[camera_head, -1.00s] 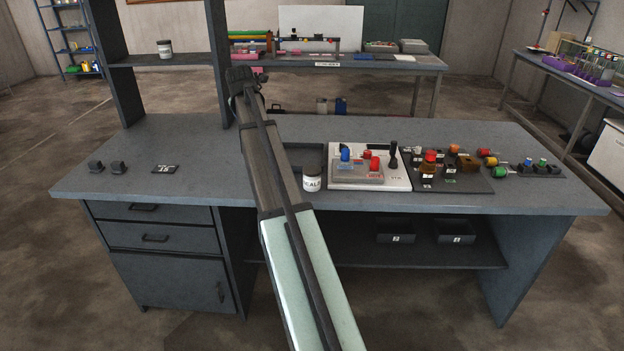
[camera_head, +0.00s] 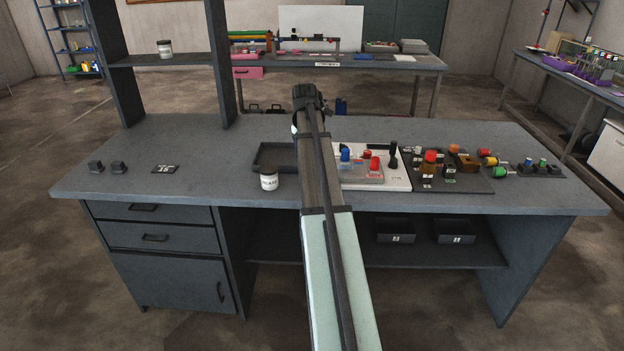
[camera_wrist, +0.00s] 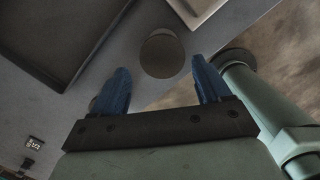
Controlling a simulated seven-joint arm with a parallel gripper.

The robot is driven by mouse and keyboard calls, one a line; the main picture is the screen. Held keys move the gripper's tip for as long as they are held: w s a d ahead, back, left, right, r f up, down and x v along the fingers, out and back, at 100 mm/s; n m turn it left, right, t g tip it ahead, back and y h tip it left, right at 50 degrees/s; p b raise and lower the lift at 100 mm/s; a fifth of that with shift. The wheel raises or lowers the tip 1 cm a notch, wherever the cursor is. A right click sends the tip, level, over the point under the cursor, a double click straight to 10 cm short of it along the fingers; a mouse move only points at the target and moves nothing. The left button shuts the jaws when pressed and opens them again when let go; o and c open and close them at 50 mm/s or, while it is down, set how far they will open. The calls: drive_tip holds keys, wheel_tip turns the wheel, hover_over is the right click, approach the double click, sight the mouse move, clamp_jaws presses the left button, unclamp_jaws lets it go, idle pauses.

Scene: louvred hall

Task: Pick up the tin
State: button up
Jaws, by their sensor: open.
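A white labelled tin (camera_head: 269,181) with a dark lid stands upright near the table's front edge, just left of my arm in the head view. In the wrist view a round brownish lid (camera_wrist: 162,54) lies ahead of and between my blue fingertips; I cannot tell for sure whether it belongs to this tin or to another hidden behind my arm. My gripper (camera_wrist: 160,67) is open, with nothing held between its fingers. In the head view its end is over the table, and its fingers are hidden by the arm.
A dark tray (camera_head: 273,153) lies behind the tin. A white board (camera_head: 400,179) with coloured parts and a dark board (camera_head: 470,185) with several fittings lie to the right. Another jar (camera_head: 165,49) stands on the upper shelf. The table's left middle is mostly clear.

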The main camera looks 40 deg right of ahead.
wheel_tip(320, 180, down, 3)
drive_tip(key=shift+d+f, duration=0.1)
drive_tip(key=shift+d, duration=0.05)
drive_tip(key=shift+s+d+f, duration=0.1)
drive_tip(key=shift+f, duration=1.2)
drive_tip(key=shift+d+f, duration=0.1)
drive_tip(key=shift+f, duration=1.2)
drive_tip(key=c, duration=0.9)
